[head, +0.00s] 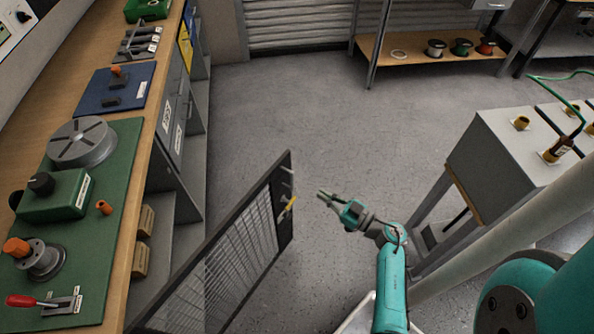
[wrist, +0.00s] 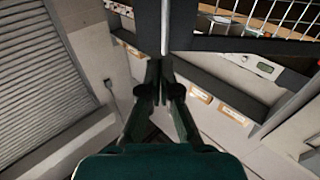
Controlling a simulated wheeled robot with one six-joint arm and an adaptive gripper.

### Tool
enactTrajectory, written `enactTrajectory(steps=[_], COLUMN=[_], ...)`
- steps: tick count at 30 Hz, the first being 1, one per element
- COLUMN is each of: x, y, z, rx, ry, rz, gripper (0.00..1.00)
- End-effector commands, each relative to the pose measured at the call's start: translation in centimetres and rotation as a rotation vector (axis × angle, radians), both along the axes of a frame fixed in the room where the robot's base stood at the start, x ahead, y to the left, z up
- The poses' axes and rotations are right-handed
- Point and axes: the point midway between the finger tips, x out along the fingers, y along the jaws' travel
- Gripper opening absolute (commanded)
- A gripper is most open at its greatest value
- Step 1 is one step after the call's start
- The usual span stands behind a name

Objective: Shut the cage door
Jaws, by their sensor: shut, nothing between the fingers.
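The cage door (head: 238,252) is a dark-framed wire mesh panel standing open at the lower middle of the head view. Its upright free edge faces my gripper and carries a yellow handle (head: 288,207). My gripper (head: 322,194) is shut and empty, just right of that edge, with a small gap showing in the head view. In the wrist view my gripper (wrist: 158,68) points at the dark door frame (wrist: 225,44), with the mesh at the top right. I cannot tell whether the fingertips touch the frame. The door's lower left part runs out of the head view.
A wooden workbench (head: 117,275) with fixtures on green and blue mats runs along the left. A grey cabinet (head: 508,150) with yellow terminals and a green cable stands at right. A shelf (head: 400,52) with spools is at the back. The middle floor (head: 290,110) is clear.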

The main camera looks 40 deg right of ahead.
Motion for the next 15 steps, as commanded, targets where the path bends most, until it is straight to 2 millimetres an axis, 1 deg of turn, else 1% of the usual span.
enactTrajectory(steps=[1, 3, 6, 11, 15], x=[0.0, 0.0, -0.1, 0.7, 2.5], y=[-1.6, -3.0, -4.0, -4.1, -3.6], z=[-0.4, -0.9, -1.3, -1.5, -1.5], rx=[0.004, 0.013, 0.024, 0.027, 0.027], ry=[0.024, 0.054, 0.081, 0.092, 0.091], rz=[0.003, 0.011, 0.019, 0.025, 0.026], gripper=[0.00, 0.00, 0.00, 0.00, 0.00])
